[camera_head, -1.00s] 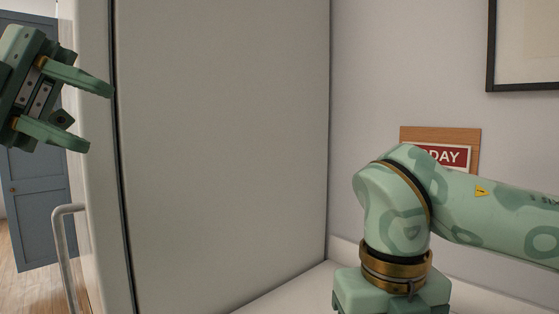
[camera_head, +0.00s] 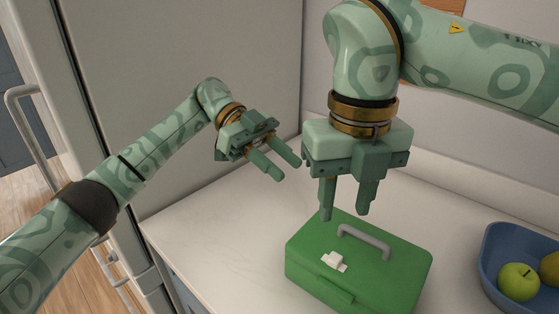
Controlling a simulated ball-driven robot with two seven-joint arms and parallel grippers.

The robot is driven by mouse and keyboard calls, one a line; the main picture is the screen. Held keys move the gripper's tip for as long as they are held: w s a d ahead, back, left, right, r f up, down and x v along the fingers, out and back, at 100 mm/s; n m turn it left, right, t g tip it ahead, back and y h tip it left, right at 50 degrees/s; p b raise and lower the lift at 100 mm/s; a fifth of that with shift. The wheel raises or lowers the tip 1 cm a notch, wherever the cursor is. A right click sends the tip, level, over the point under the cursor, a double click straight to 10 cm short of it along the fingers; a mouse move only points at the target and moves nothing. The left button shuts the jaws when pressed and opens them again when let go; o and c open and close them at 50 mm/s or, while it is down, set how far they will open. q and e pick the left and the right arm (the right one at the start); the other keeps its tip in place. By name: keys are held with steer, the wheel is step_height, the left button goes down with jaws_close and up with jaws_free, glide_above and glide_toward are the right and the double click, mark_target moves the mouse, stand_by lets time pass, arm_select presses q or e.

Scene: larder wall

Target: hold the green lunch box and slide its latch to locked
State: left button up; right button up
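The green lunch box (camera_head: 395,282) sits on the white counter in the lower middle of the head view.
A blue bowl (camera_head: 494,261) with a green apple (camera_head: 518,281) and another fruit (camera_head: 551,268) stands right of the box. The fridge (camera_head: 180,100) rises at the left with a metal handle (camera_head: 30,120). The white counter (camera_head: 215,235) is clear left of the box.

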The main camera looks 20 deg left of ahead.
mark_target(355, 230)
arm_select(q)
steer(key=x, duration=1.6)
steer(key=shift+d+f, duration=0.15)
steer(key=shift+f, duration=0.15)
